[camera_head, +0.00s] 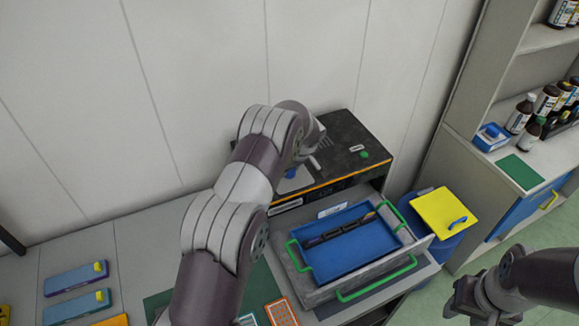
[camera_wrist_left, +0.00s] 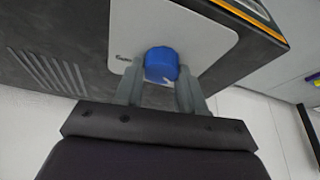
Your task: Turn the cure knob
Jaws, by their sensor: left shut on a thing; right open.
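The cure knob (camera_wrist_left: 161,62) is a blue round knob with a white mark, on a white plate (camera_wrist_left: 122,28) on the dark machine. My left gripper (camera_wrist_left: 160,74) has one finger on each side of the knob and is shut on it. In the head view, the dark machine (camera_head: 345,137) stands against the wall, and a bit of the blue knob (camera_head: 291,173) shows beside my left arm, which hides much of the left gripper. My right gripper (camera_head: 457,303) is open and empty at the lower right, away from the machine.
Below the machine, an open drawer holds a blue tray (camera_head: 345,251) with green handles and a dark strip in it. A blue bin with a yellow lid (camera_head: 443,212) stands to the right. Shelves at the right hold several bottles (camera_head: 521,114). Blue boxes (camera_head: 76,280) lie at the left.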

